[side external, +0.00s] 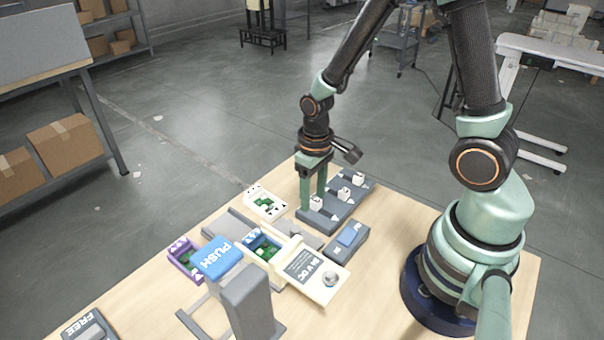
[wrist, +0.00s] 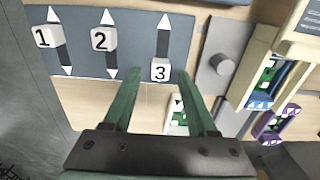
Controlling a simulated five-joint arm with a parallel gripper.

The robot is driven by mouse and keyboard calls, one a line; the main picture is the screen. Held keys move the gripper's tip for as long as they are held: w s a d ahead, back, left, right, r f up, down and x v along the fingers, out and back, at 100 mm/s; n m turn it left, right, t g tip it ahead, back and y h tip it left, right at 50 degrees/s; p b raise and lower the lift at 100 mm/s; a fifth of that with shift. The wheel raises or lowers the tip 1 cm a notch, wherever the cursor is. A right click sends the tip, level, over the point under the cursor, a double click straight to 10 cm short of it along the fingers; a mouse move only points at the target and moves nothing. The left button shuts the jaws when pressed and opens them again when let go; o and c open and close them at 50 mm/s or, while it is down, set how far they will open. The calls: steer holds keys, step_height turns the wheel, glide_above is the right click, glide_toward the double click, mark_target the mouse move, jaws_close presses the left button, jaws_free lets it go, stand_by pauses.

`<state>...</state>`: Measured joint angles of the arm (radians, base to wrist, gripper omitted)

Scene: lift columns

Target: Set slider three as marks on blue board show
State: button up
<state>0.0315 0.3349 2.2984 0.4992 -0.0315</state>
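A grey slider panel (side external: 335,212) bears three white numbered knobs. Slider three (wrist: 160,71) is at the lower end of its slot in the wrist view, with a white arrow at the slot's upper end. Slider two (wrist: 103,39) and slider one (wrist: 43,37) sit left of it, nearer the upper ends. My gripper (side external: 313,205) is over the panel with its green fingers spread; in the wrist view its tips (wrist: 160,76) flank knob three, with gaps showing. A blue-framed board (wrist: 267,82) with green squares and white marks is at right; its marks are too small to read surely.
A purple-framed board (side external: 185,260) and a white-framed board (side external: 265,203) lie nearby.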

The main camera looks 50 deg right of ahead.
steer(key=shift+s, duration=0.1)
step_height(320, 180, up, 12)
stand_by(0.7)
step_height(320, 180, up, 8)
steer(key=t, duration=0.5)
glide_above(314, 199)
steer(key=s, duration=0.2)
steer(key=shift+s+a+r+t, duration=0.15)
steer(key=shift+s+a+r, duration=0.1)
steer(key=shift+r, duration=0.2)
steer(key=shift+s+a+r+t, duration=0.15)
steer(key=shift+s+a+r, duration=0.1)
steer(key=shift+r, duration=0.15)
